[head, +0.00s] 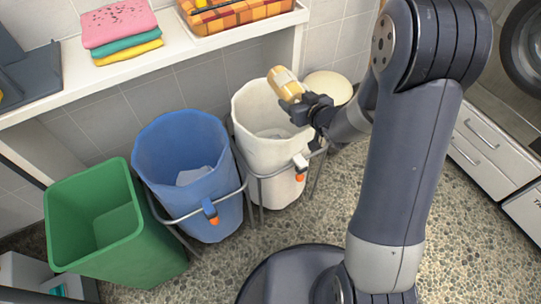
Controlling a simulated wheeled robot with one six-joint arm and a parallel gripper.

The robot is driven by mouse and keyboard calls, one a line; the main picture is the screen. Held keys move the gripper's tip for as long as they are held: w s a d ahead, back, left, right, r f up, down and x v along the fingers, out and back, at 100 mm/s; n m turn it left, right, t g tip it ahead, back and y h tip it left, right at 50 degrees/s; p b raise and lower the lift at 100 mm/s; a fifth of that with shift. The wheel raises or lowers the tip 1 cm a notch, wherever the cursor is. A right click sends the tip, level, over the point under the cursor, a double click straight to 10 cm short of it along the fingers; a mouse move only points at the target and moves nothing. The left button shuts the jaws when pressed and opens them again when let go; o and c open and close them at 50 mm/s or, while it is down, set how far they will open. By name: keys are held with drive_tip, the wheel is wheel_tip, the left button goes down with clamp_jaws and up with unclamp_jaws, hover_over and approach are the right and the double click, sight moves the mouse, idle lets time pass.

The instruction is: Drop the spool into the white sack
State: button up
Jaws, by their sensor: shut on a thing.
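The white sack (260,146) hangs open in a metal frame, right of the blue sack. My gripper (297,98) is above the right part of the sack's mouth. It is shut on the spool (285,84), a yellow-tan piece with a pale end. The spool is tilted and shows above the sack's back right rim in this view. The fingertips are small and partly hidden by the spool. The inside bottom of the sack is partly hidden.
A blue sack (218,215) with pale cloth inside and a green bin (150,262) stand to the left. A shelf (185,52) with folded towels (118,27) and an orange checked basket (240,12) is behind. A round cream lid (328,84) is behind my arm. Drawers (485,150) are right.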

sight(290, 127)
drive_tip(key=shift+w+a+f+n+y+b, duration=0.2)
drive_tip(key=shift+a+f+b, duration=0.1)
drive_tip(key=shift+f+b, duration=0.5)
drive_tip(key=shift+w+a+f+n+y+b, duration=0.1)
drive_tip(key=shift+w+a+f+b, duration=0.15)
drive_tip(key=shift+f+b, duration=0.55)
wheel_tip(290, 127, down, 6)
drive_tip(key=b, duration=0.5)
drive_tip(key=shift+r+b, duration=0.25)
drive_tip(key=shift+b, duration=0.05)
drive_tip(key=o, duration=1.1)
drive_tip(key=shift+s, duration=0.1)
drive_tip(key=p+v, duration=0.3)
drive_tip(key=v, duration=0.7)
drive_tip(key=shift+s+d+r, duration=0.2)
drive_tip(key=shift+s+r, duration=0.05)
drive_tip(key=shift+r, duration=0.1)
